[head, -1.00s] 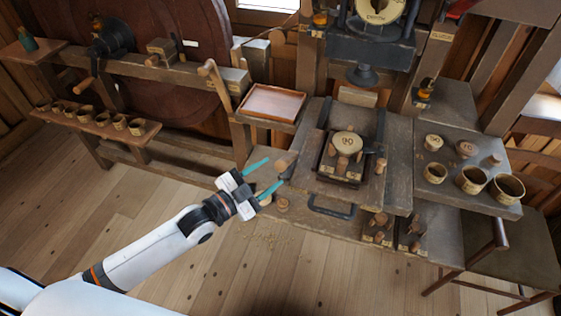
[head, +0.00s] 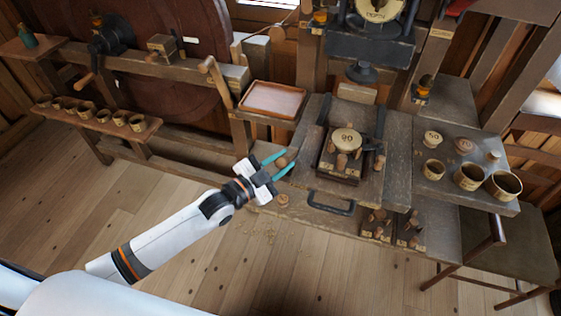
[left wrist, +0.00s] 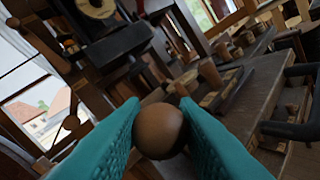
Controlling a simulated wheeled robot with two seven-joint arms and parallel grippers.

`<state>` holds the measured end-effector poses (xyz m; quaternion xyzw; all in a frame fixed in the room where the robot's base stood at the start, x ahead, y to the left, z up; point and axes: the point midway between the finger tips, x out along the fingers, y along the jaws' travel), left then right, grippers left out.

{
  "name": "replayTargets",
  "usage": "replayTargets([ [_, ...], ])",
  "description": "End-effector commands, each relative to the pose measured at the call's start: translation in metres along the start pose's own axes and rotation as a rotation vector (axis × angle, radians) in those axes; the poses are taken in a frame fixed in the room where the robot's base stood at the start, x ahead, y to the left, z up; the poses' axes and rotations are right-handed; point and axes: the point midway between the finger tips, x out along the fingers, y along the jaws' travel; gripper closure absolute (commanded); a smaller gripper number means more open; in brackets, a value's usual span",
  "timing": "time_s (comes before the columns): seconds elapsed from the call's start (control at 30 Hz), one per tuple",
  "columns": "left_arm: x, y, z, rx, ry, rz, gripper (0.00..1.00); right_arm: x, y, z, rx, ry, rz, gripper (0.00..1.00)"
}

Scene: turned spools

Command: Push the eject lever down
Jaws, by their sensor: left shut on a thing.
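A round brown wooden knob (head: 281,162), which looks like the end of the eject lever, is at the left front edge of the press bench. My left gripper (head: 284,163) has its teal fingers on either side of the knob and is shut on it. In the left wrist view the knob (left wrist: 159,130) fills the gap between the fingertips. The fingers and knob hide the lever's shaft. My right gripper is not in view.
The press bed with a round wooden disc marked 90 (head: 347,139) is right of the gripper. A black bar handle (head: 331,205) juts from the bench front. A shallow tray (head: 272,101) is behind. The floor in front is mostly clear.

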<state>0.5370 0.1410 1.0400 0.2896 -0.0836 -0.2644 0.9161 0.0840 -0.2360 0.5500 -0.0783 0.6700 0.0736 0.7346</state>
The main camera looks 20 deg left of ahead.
Motion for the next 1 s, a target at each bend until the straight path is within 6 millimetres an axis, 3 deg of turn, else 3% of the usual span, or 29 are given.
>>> replayTargets([
  [0.37,-0.003,-0.007,-0.007,0.017,-0.026,0.019,1.00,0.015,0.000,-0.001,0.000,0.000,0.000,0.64],
  [0.57,-0.009,-0.020,-0.019,0.065,-0.096,0.068,1.00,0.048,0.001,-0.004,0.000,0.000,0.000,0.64],
  [1.0,-0.021,-0.049,-0.048,0.212,-0.301,0.212,1.00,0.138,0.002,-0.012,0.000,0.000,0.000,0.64],
])
